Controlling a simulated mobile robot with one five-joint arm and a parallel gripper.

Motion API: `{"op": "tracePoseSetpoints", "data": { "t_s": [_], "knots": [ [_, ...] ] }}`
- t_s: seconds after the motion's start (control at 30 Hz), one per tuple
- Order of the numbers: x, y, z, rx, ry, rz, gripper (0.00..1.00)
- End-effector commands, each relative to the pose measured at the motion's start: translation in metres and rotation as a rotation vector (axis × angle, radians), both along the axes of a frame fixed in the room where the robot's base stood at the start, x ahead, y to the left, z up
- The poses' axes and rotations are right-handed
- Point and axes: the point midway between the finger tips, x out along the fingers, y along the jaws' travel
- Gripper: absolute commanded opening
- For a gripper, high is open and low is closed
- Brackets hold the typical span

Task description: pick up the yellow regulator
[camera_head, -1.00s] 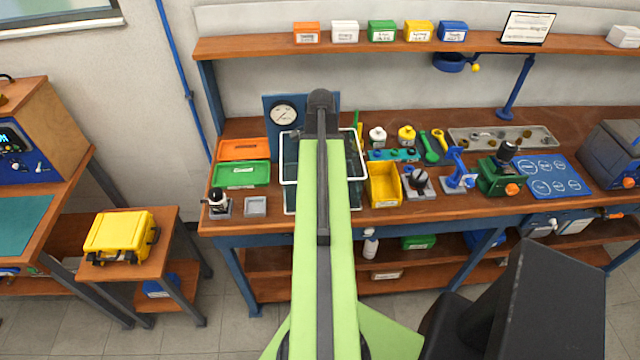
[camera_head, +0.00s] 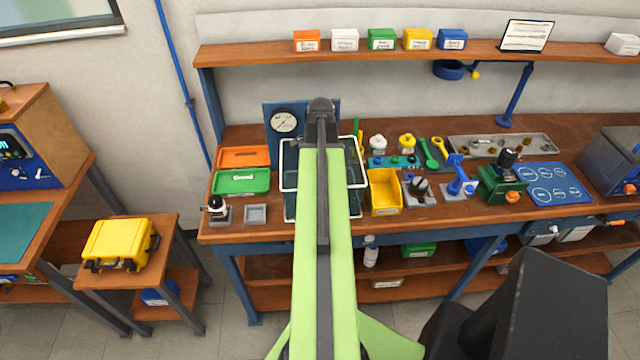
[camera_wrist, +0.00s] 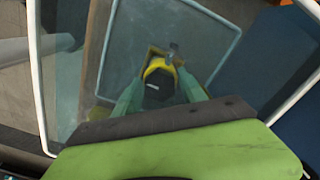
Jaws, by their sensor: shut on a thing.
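In the wrist view, a yellow-collared regulator (camera_wrist: 158,67) with a dark round body sits between the two greenish fingers of my gripper (camera_wrist: 160,82). My gripper is shut on it. They show through a clear, white-framed panel (camera_wrist: 39,80), which also stands on the bench in the head view (camera_head: 283,165). In the head view my green arm reaches over this panel, and the gripper and held regulator are hidden there. Another yellow-topped round part (camera_head: 407,140) stands on the bench, right of a white one (camera_head: 377,142).
A yellow bin (camera_head: 385,208), a grey fixture with a dark knob (camera_head: 420,190) and a blue stand (camera_head: 458,178) are right of the panel. Green (camera_head: 242,182) and orange (camera_head: 243,157) trays are left. A gauge board (camera_head: 285,118) stands behind.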

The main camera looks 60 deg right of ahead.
Motion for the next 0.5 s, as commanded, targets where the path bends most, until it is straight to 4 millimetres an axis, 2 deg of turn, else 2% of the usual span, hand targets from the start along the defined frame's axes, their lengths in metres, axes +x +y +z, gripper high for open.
{"op": "tracePoseSetpoints", "data": {
  "t_s": [0.27,0.37,0.5],
  "knots": [
    [-0.002,0.001,0.003,0.003,0.004,-0.001,0.00],
    [-0.001,0.000,0.013,0.002,0.003,-0.001,0.00],
    [-0.001,0.000,0.036,0.001,0.003,-0.001,0.00]
  ]
}}
